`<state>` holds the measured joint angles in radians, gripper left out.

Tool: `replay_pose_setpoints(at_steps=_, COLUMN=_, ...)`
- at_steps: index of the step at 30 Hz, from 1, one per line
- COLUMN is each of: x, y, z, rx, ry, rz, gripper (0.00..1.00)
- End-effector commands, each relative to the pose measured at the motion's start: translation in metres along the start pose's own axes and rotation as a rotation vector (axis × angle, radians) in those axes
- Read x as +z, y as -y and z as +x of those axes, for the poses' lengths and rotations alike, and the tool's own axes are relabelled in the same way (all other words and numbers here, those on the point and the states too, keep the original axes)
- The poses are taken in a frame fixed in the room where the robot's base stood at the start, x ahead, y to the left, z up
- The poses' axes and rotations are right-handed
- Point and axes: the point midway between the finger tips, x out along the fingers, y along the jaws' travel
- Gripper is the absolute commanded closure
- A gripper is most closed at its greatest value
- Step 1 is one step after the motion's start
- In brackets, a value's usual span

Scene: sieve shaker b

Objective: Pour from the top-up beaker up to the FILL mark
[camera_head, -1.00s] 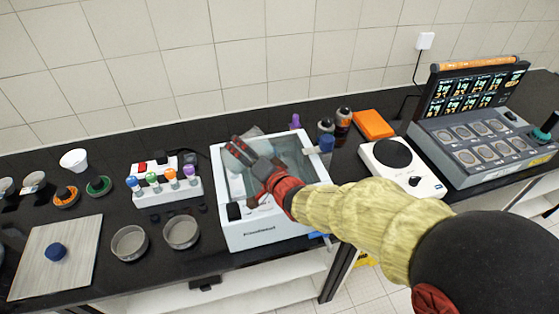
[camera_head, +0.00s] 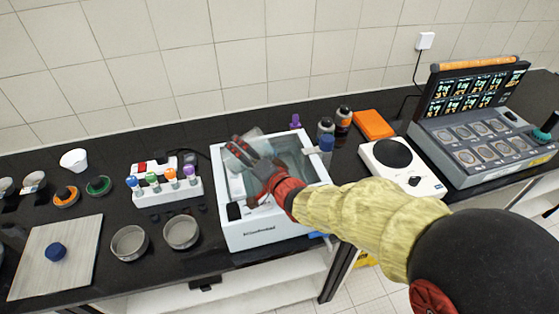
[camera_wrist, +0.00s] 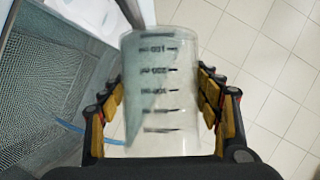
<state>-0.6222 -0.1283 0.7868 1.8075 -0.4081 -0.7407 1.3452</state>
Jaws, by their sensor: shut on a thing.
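The top-up beaker (camera_wrist: 165,95) is clear, with dark graduation lines and numbers, and fills the middle of the wrist view. A bluish area with a slanted edge shows through its wall. My gripper (camera_wrist: 163,110) is shut on it, with yellow-padded fingers on both sides. In the head view my gripper (camera_head: 240,150) holds the beaker over the back left of a white open-topped bath (camera_head: 262,236). Clear liquid or glass shows inside the bath. I cannot make out the FILL mark, and my arm hides part of the bath's inside.
A rack of coloured-capped tubes (camera_head: 167,191) and two round sieves (camera_head: 181,233) stand left of the bath. A white hotplate (camera_head: 400,168) and a grey console (camera_head: 480,145) are on the right. Bottles (camera_head: 343,119) stand behind the bath.

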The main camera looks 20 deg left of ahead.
Motion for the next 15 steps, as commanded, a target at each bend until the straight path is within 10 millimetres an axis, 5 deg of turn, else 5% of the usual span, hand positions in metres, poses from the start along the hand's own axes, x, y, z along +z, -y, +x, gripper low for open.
replay_pose_setpoints(at_steps=15, x=-0.0008, y=0.0010, z=0.0002, rx=-0.013, ry=-0.001, rz=0.023, gripper=0.84)
